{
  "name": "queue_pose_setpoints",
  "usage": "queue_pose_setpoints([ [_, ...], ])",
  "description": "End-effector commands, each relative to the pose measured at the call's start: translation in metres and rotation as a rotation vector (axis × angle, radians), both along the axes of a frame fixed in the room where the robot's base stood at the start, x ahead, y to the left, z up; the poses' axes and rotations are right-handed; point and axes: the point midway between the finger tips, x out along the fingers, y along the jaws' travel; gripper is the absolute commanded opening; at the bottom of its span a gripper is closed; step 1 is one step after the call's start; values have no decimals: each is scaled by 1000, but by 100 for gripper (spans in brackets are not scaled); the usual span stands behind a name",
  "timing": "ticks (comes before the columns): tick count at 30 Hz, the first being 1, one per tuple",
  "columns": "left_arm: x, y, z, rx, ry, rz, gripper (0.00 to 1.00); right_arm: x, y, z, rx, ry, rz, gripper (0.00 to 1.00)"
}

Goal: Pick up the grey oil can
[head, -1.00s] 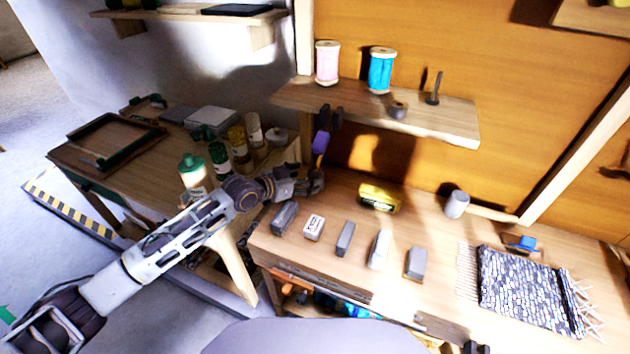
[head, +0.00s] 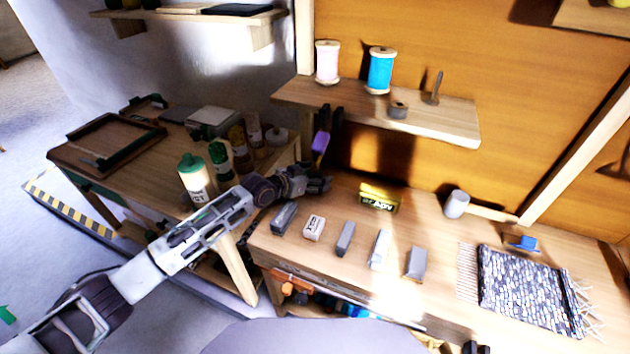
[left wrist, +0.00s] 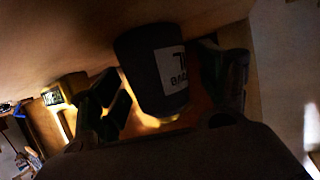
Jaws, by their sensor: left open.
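A dark grey, rounded container with a white label, seemingly the grey oil can (left wrist: 158,80), shows large in the left wrist view. It stands between the two fingers of my left gripper (left wrist: 175,90), which is open. I cannot tell whether the fingers touch it. In the head view, my left gripper (head: 322,183) is over the back left of the workbench, left of the yellow tin (head: 379,198). I cannot pick out the can there; the gripper may hide it.
Several small greyish blocks (head: 345,239) stand in a row along the bench front. A grey cup (head: 456,204) and a woven mat (head: 527,292) are to the right. A shelf (head: 440,115) with thread spools overhangs the bench. A side table (head: 150,165) holds several bottles.

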Motion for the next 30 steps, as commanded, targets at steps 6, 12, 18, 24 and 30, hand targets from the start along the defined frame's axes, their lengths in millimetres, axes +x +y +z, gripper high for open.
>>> queue_pose_setpoints([
  [6,0,0,0,0,0,0,77,-9,7,-1,7,10,-3,40],
  [12,0,0,0,0,0,0,77,-17,17,-3,19,18,-5,40],
  [18,0,0,-1,1,1,0,59,-17,17,-3,19,17,-5,40],
  [24,0,0,-1,1,1,0,33,-14,14,-2,15,14,-5,40],
  [30,0,0,0,0,0,0,18,-3,5,-1,6,3,-1,40],
])
